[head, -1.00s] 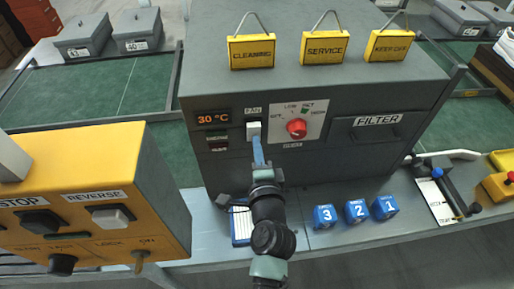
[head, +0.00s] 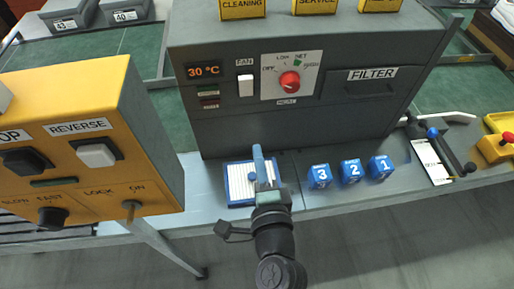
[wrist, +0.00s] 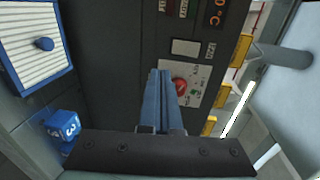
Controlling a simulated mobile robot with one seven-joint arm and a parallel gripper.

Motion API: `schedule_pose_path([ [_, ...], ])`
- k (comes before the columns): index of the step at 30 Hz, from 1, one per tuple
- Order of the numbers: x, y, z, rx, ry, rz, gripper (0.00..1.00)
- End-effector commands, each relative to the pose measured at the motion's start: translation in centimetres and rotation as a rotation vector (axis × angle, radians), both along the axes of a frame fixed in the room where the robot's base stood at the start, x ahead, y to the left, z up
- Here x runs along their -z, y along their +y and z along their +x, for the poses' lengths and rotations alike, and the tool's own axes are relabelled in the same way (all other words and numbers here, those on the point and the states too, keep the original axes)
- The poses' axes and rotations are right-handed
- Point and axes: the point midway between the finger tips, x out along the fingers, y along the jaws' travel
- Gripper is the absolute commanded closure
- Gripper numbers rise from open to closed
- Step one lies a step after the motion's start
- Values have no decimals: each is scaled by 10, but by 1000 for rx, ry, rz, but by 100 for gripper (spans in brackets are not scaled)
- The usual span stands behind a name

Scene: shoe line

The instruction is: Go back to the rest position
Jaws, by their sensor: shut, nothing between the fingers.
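My gripper (head: 260,160) is in the head view, above the blue-framed filter panel on the bench in front of the grey heater box (head: 300,125). Its blue fingers are together with nothing between them. In the wrist view my gripper (wrist: 160,75) points toward the box front, apart from it as far as I can tell. The white FAN switch (head: 246,86) and the red HEAT knob (head: 289,81) are on the box front, clear of the fingers in the head view. The knob (wrist: 180,87) also shows in the wrist view, partly behind the fingertips.
A blue-framed striped panel (head: 236,188) lies on the bench under the gripper. Blue blocks 3 (head: 319,177), 2 (head: 351,171) and 1 (head: 381,167) stand to its right. A yellow control box (head: 90,150) stands close on the left. Bare floor (head: 400,255) lies in front.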

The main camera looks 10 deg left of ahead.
Motion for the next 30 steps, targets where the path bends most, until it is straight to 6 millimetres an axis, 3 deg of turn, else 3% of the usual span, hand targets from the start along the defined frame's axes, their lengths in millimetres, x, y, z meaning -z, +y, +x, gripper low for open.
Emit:
schedule_pose_path([
  [15,0,0,0,1,-1,-1,100],
  [19,-18,-2,8,-1,-49,-50,100],
  [23,-79,-8,32,12,-215,-230,100],
  [27,-183,-19,51,86,-472,-529,100],
  [30,-259,-28,51,178,-644,-741,100],
])
